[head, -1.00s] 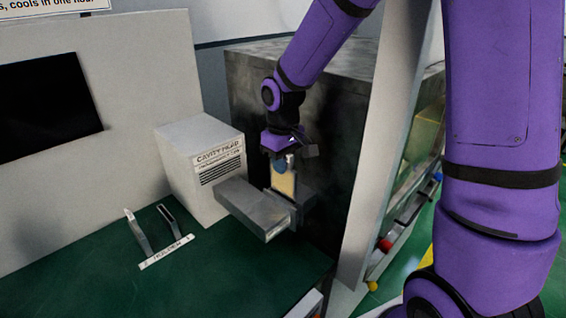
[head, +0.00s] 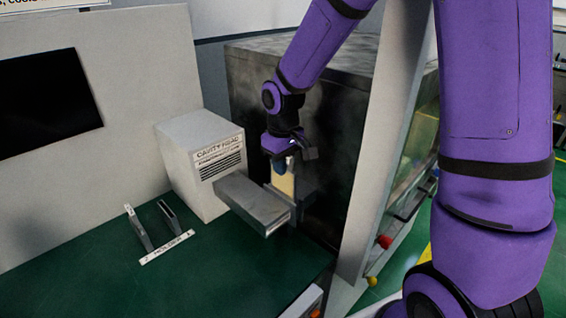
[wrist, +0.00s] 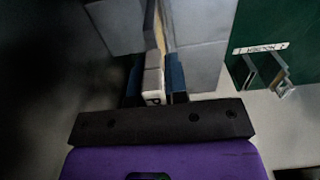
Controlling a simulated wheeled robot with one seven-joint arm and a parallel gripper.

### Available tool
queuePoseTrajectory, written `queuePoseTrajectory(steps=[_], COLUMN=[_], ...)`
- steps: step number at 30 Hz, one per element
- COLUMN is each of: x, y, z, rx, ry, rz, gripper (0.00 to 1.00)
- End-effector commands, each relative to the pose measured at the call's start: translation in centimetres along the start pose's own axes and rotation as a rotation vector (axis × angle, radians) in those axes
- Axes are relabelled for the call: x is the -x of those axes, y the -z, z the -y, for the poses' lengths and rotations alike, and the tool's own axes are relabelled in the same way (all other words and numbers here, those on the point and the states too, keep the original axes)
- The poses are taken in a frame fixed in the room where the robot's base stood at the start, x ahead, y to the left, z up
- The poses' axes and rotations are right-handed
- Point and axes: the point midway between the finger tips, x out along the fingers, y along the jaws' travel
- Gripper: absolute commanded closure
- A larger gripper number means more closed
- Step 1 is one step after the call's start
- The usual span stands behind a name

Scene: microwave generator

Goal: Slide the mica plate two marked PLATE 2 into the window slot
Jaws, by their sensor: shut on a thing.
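My gripper (head: 284,166) is shut on a tan plate (head: 285,184), held upright at the end of the grey waveguide arm (head: 255,205) of the box labelled CAVITY HEAD (head: 205,165). The plate's lower part is at the slotted end piece (head: 300,200), partly hidden behind it. I cannot tell how deep it sits. In the wrist view the blue fingertips (wrist: 153,88) flank a pale tab (wrist: 153,80), and the tan plate edge (wrist: 167,28) shows beyond, between grey walls. The PLATE 2 marking is not readable.
A labelled holder (head: 166,247) with two upright pieces stands on the green bench (head: 90,275) at left. A dark block (head: 330,110) stands close behind my gripper. A pale slanted post (head: 385,130) rises to its right.

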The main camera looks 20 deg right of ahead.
Motion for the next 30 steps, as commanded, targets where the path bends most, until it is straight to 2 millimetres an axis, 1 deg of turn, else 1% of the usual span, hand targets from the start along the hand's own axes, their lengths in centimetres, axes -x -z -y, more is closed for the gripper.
queuePoseTrajectory(steps=[30], x=[-1.8], y=[0.0], z=[0.0], rx=[-0.001], ry=[0.0], rz=[0.0], gripper=[1.0])
